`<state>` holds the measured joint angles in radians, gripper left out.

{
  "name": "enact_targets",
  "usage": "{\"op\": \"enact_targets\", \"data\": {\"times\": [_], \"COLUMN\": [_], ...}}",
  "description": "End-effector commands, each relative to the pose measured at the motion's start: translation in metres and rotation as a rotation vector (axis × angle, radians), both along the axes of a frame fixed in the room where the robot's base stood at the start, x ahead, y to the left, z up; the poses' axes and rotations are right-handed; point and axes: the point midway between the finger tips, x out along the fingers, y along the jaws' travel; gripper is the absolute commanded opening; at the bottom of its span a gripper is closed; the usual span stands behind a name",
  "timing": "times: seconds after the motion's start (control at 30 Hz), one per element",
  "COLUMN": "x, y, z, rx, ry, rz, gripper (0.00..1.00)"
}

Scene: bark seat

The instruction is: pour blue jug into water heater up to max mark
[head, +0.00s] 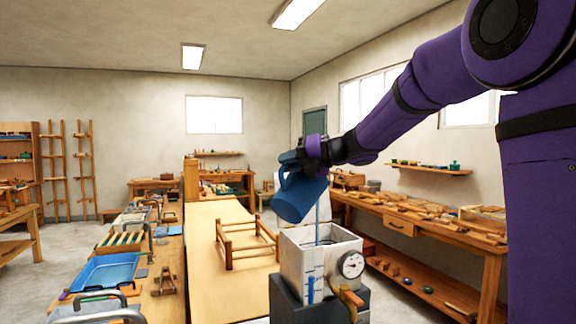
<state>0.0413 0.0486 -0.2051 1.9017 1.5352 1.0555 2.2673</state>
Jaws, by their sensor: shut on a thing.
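The blue jug (297,197) is tilted, its mouth turned down to the right, above the water heater. My gripper (312,153) is shut on the jug near its upper end. A thin blue stream (318,219) falls from the jug into the open top of the heater. The water heater (293,262) is a pale box with a round dial (351,264) and an orange tap (347,298). A marked gauge (311,288) on its front shows a blue column in its lower part. The gauge's marks are too small to read.
The heater stands on a dark grey block (285,304). A small wooden frame (246,243) lies on the long bench to the left. A blue tray (108,272) and tools lie further left. A wooden workbench (420,222) runs along the right wall.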

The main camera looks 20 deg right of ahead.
Motion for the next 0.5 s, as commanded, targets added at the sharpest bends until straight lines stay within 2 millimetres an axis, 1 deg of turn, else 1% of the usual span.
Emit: {"op": "enact_targets", "data": {"times": [0.5], "x": [0.0028], "y": [-0.0049], "z": [0.0102], "rx": [0.057], "ry": [0.031], "rz": [-0.001], "gripper": [0.00]}}
